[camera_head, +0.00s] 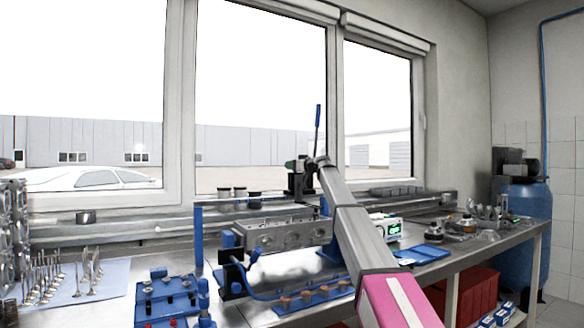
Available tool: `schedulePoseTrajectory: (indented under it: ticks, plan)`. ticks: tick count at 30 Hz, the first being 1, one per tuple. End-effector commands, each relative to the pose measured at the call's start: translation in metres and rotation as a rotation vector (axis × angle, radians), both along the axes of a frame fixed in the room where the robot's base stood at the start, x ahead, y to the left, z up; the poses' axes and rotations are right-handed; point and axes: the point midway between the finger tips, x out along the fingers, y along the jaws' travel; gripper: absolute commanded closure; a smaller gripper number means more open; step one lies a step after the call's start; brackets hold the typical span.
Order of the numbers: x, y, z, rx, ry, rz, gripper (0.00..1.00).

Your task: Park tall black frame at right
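A dark upright piece (297,184) stands near the window at the back of the bench. A thin lever with a blue grip (318,116) rises beside it. This may be the tall black frame, but my grey and pink arm hides part of it, so its full shape is unclear. My arm reaches from the bottom edge up to the bench's back. I cannot make out my gripper or its fingers, nor whether it touches the dark piece.
A grey cylinder head (285,236) sits mid-bench, with a blue mat (318,298) in front. A blue rack (168,300) and several valves are left. A lit-screen device (392,229) and a blue tray (424,253) lie right. A blue tank (528,208) stands beyond the bench.

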Motion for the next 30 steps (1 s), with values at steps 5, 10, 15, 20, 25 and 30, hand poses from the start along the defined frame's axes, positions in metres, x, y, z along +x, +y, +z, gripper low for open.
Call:
schedulePoseTrajectory:
  ticks: [5, 10, 15, 20, 25, 30]
  plan:
    - [0.009, -0.012, 0.0, 0.001, 0.001, -0.002, 1.0]
    - [0.031, -0.043, 0.0, 0.0, 0.001, -0.003, 1.0]
    - [0.054, -0.077, 0.0, 0.0, 0.001, -0.002, 1.0]
    - [0.058, -0.086, 0.0, 0.0, 0.0, -0.001, 1.0]
    - [0.058, -0.087, 0.0, -0.001, -0.001, -0.003, 1.0]
    - [0.059, -0.087, 0.0, -0.001, -0.001, -0.003, 0.44]
